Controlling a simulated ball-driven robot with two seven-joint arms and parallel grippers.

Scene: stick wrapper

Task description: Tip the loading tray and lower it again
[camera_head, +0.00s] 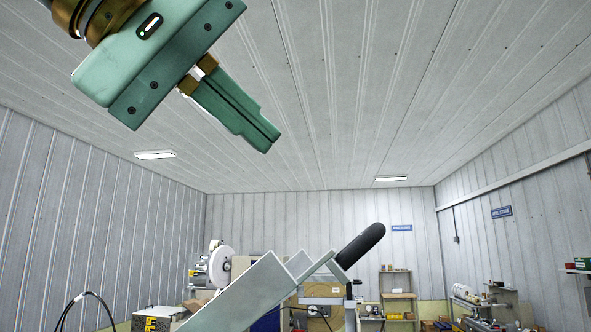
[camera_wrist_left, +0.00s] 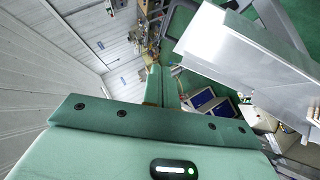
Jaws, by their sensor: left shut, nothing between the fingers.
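The loading tray (camera_head: 238,296) is a pale grey metal trough in the lower middle of the head view. It slopes up to the right, and a black rounded handle (camera_head: 362,245) sticks up at its upper right end. The tray's lower end is cut off by the picture edge. My left gripper (camera_head: 266,144) is in the upper left of the head view, green, shut and empty, above the tray and apart from it. In the left wrist view its closed fingers (camera_wrist_left: 160,72) lie left of the tray (camera_wrist_left: 245,62). My right gripper is not in view.
Behind the tray stand a machine with a white reel (camera_head: 221,266) and a cardboard-coloured panel (camera_head: 321,291). Shelves (camera_head: 398,296) with goods stand at the back right. A black cable (camera_head: 85,300) curves at the lower left. The space between gripper and tray looks clear.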

